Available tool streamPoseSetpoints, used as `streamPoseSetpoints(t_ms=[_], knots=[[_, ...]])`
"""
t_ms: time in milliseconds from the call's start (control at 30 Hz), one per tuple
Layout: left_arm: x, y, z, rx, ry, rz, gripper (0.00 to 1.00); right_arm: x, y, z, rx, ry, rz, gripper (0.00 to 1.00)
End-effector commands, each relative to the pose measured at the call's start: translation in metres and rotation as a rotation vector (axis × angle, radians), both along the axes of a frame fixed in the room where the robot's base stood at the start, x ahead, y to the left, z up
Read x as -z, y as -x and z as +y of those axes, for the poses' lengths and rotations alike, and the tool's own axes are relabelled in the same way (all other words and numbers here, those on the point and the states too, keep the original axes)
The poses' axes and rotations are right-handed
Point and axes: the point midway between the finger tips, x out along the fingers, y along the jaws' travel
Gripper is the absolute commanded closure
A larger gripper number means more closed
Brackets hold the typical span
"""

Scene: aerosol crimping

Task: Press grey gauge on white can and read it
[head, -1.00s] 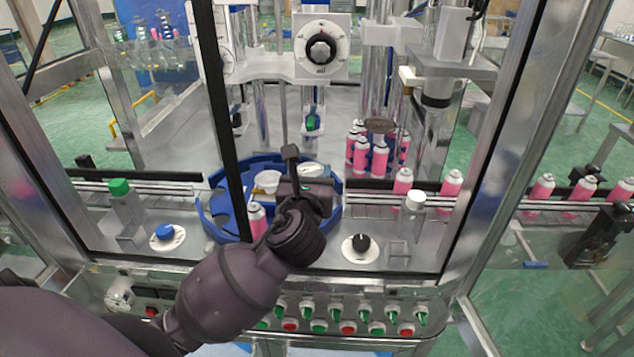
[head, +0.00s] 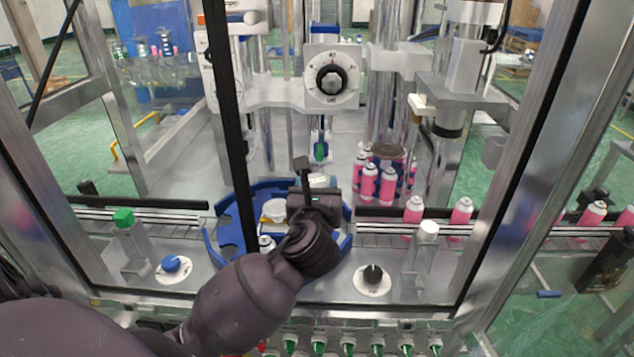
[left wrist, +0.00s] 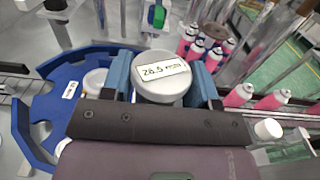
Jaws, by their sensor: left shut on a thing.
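My left gripper (head: 318,192) is over the blue star wheel (head: 228,236). In the left wrist view its blue fingers (left wrist: 163,82) are shut on the sides of the grey gauge (left wrist: 160,88). The gauge is round, and its display faces the camera and reads 26.5 mm. In the head view only a pale bit of the gauge (head: 319,181) shows behind the gripper. What is under the gauge is hidden, so I cannot tell whether it touches a can. A white round item (head: 273,210) sits left of the gripper in the wheel; it also shows in the left wrist view (left wrist: 96,80).
Pink cans (head: 370,183) cluster behind the wheel, and more stand on the conveyor (head: 385,229) at right. A crimping head with a dial (head: 331,81) hangs above. Frame posts and a black bar (head: 234,130) flank my arm. Knobs (head: 373,274) line the front deck.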

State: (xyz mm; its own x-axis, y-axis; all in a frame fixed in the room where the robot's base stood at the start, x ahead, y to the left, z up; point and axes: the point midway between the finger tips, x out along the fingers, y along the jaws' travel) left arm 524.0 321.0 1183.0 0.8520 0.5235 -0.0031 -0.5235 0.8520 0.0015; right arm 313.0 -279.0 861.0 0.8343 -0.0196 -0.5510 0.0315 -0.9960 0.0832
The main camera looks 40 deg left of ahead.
Motion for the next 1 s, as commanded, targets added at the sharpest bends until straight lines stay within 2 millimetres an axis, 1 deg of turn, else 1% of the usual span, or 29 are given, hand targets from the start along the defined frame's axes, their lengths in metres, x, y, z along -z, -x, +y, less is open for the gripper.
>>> streamPoseSetpoints(t_ms=[533, 800, 1000], knots=[[0.031, 0.0, 0.0, 0.001, 0.001, 0.001, 0.74, 0.0, 0.0, 0.0, 0.0, 0.0, -0.002, 0.57], [0.038, 0.0, 0.0, 0.001, 0.0, 0.0, 0.74, 0.0, 0.0, 0.0, 0.0, 0.0, -0.002, 0.57], [0.039, 0.0, 0.0, 0.001, 0.0, 0.0, 0.74, 0.0, 0.0, 0.0, 0.0, 0.0, -0.003, 0.57]])
